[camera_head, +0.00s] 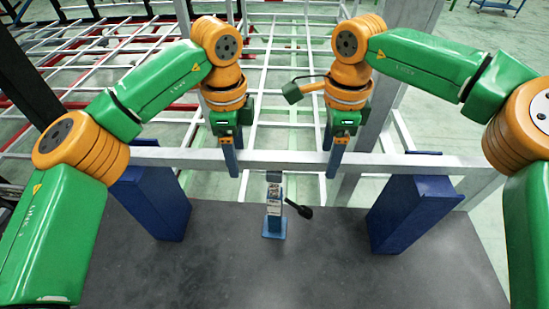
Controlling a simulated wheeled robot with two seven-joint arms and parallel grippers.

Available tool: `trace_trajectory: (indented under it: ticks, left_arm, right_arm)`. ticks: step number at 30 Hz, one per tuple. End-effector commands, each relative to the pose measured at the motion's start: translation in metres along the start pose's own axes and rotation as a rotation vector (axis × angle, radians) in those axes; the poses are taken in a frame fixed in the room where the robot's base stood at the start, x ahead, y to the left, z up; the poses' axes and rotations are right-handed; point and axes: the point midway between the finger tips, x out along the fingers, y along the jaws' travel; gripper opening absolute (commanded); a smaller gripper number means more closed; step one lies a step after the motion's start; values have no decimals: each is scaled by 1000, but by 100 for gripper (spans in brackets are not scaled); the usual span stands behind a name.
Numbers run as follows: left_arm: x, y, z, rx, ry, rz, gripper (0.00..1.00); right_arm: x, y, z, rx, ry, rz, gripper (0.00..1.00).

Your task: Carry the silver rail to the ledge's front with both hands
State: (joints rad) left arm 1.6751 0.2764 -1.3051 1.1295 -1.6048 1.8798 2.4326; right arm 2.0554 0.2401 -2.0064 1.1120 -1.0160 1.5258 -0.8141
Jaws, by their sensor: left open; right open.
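The silver rail (285,161) lies level across the view at the far side of the dark grey ledge (240,280). It spans two blue supports, one at the left (155,200) and one at the right (412,215). My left gripper (231,163) is open, pointing down at the rail left of its middle. My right gripper (332,163) is open, pointing down at the rail right of its middle. The fingers of both overlap the rail in the picture. I cannot tell whether they straddle or touch it.
A small clamp (273,208) with a blue base and black handle stands on the ledge between the supports, close to the rail. A grey post (400,80) rises behind my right gripper. White frames fill the background. The ledge's front middle is clear.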

Motion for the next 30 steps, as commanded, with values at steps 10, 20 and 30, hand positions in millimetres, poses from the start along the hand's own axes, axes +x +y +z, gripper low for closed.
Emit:
trace_trajectory:
  ticks: [10, 20, 30]
  left_arm:
    - [0, 0, 0, 0, 0, 0, 24]
    - [0, 0, 0, 0, 0, 1, 0]
    - [0, 0, 0, 1, 0, 1, 0]
  right_arm:
    - [0, 0, 0, -1, 0, 0, 24]
    - [0, 0, 0, 0, 0, -1, 0]
    - [-1, 0, 0, 0, 0, -2, 0]
